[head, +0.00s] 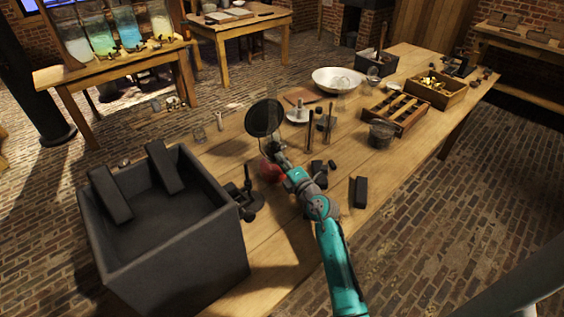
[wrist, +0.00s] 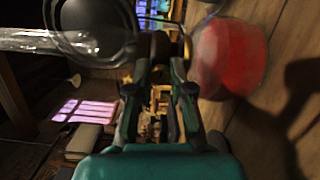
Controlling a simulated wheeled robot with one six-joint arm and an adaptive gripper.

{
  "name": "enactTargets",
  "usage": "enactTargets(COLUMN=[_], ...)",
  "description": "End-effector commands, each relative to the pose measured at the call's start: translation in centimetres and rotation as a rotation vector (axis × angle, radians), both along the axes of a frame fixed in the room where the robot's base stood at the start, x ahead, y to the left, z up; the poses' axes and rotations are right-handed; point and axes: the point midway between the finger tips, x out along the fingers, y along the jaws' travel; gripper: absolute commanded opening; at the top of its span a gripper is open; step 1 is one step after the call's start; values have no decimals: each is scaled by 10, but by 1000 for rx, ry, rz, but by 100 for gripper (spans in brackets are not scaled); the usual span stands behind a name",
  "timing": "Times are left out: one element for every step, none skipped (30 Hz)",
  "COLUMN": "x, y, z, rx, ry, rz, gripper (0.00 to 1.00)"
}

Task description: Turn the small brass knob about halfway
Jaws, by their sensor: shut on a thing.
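My gripper (head: 273,149) reaches over the wooden table to the foot of an upright dark disc (head: 264,118). In the wrist view the gripper (wrist: 160,48) is shut on a small, dark, brassy rounded piece (wrist: 158,42), which looks like the brass knob. The fingers cover much of it, and its turn angle cannot be read. The round disc (wrist: 95,22) stands just left of the fingertips in the wrist view. The knob is too small and hidden to make out in the head view.
A red rounded object (head: 270,171) stands close beside my gripper, also in the wrist view (wrist: 228,58). A large dark open box (head: 170,262) is at left. Dark blocks (head: 360,191) lie to the right. A white bowl (head: 337,76) and wooden trays (head: 397,113) stand farther back.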

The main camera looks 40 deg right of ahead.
Motion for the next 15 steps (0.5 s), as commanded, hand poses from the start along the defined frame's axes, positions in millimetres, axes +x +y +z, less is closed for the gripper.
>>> enactTargets(x=[0, 0, 0, 0, 0, 0, 0, 0, 0, 0, 0, 0, 0, 0, 0], y=[-1, -1, 0, -1, -1, -1, -1, -1, -1, -1, -1, -1, -1, -1, -1], z=[0, 0, 0, 0, 0, -1, -1, -1, -1, -1, -1, -1, -1, -1, -1], rx=[16, 27, 39, 46, 53, 61, 66, 69, 73, 75, 77, 79, 79, 80, 80], ry=[-2, -4, -6, -7, -9, -10, -11, -11, -12, -12, -13, -13, -13, -13, -13], rz=[-1, -1, -1, -1, -1, -1, -1, -1, -1, -1, -1, -1, -1, -1, -1], gripper=[0, 0, 0, 0, 0, 0, 0, 0, 0, 0, 0, 0, 0, 0, 0])
